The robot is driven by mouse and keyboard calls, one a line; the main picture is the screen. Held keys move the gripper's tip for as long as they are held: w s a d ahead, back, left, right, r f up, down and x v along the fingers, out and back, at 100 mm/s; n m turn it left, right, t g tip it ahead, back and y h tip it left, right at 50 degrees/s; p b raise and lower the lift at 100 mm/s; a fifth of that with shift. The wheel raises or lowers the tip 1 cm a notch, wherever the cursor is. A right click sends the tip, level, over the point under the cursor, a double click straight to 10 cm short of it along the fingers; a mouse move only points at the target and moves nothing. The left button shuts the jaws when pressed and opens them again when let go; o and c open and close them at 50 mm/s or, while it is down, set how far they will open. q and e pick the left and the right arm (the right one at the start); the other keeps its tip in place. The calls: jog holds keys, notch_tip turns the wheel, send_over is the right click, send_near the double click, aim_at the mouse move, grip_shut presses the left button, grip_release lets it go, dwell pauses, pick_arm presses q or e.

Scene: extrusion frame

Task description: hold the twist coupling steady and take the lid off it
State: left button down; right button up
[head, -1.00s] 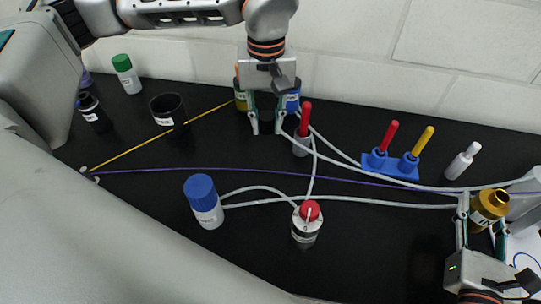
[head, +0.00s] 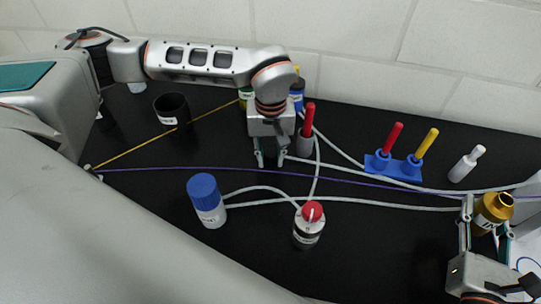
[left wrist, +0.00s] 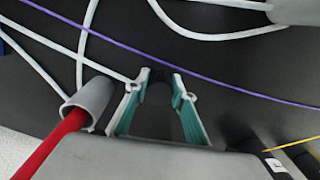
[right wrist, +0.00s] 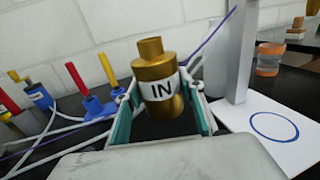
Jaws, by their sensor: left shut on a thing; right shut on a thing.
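A gold coupling (head: 494,207) with a narrower gold top and a white "IN" label sits at the right in the head view. It is upright between the fingers of my right gripper (head: 487,224), which is shut on it; the right wrist view shows it (right wrist: 157,85) large. I take it to be the twist coupling. My left gripper (head: 271,158) is over the middle of the table, well apart from the coupling. In the left wrist view a dark thing (left wrist: 160,98) is between its fingers, hard to make out against the black table.
White cables and a purple cord cross the table. A red-handled tool in a grey sleeve (head: 305,140) stands close beside my left gripper. A blue-capped bottle (head: 207,202), a red-topped jar (head: 308,226), a blue rack (head: 393,166) and a white bottle (head: 467,164) stand around.

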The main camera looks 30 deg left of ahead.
pick_arm(q)
jog(key=shift+f, duration=0.1)
jog(key=c, duration=1.9)
grip_release()
jog(key=shift+o, duration=1)
